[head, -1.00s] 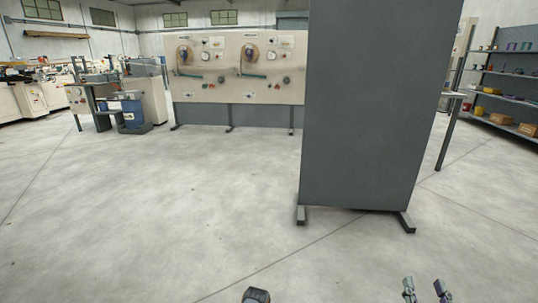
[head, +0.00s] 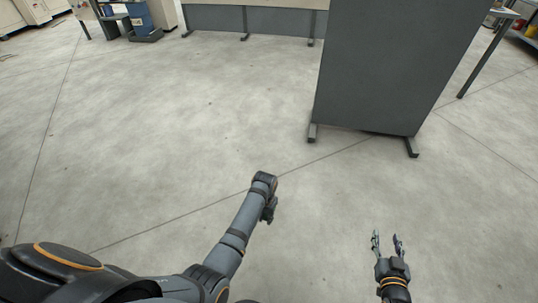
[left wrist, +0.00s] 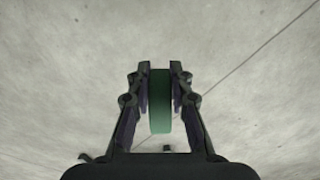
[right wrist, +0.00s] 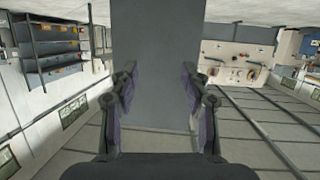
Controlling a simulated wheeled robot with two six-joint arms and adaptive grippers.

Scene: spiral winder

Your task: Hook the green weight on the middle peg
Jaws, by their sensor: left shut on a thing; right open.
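In the left wrist view my left gripper (left wrist: 160,90) is shut on the green weight (left wrist: 160,112), a round disc seen edge-on between the two fingers. Bare floor lies behind it. In the head view my left gripper (head: 268,212) points away at the end of the left arm, and the weight cannot be made out there. My right gripper (head: 387,246) is open and empty over the floor at the lower right. It also shows open in the right wrist view (right wrist: 160,95). The middle peg cannot be made out in any view now.
A tall grey panel (head: 395,65) on two feet stands ahead to the right. A panel on legs (head: 260,20) stands further back, and blue equipment (head: 138,18) at the far left. The right wrist view shows shelves (right wrist: 55,55) and a board with dials (right wrist: 237,62). The floor between is clear.

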